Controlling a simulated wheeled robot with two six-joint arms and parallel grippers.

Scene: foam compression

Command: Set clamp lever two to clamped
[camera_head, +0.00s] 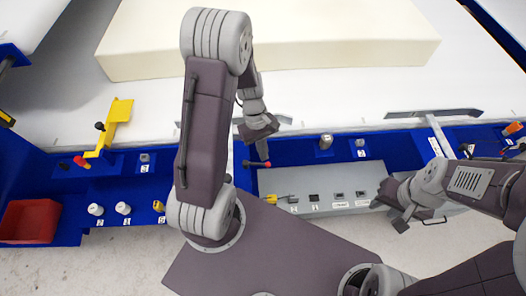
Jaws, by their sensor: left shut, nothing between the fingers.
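A lever with a red tip (267,164) sticks out from the blue bench front, near the middle of the camera_head view. Which lever is number two I cannot tell for sure. My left gripper (262,152) is shut and empty, pointing down just above this lever; whether it touches the lever I cannot tell. My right gripper (389,215) looks open and empty over the right end of the grey control panel (310,185). A number tag "2" (362,155) sits under a small switch on the blue front.
A cream foam block (330,45) lies on the white table (350,100) behind. A yellow bracket (117,115), knobs (96,209) and a red bin (30,220) are at left. A grey knob (326,142) stands right of the lever. My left arm hides part of the bench.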

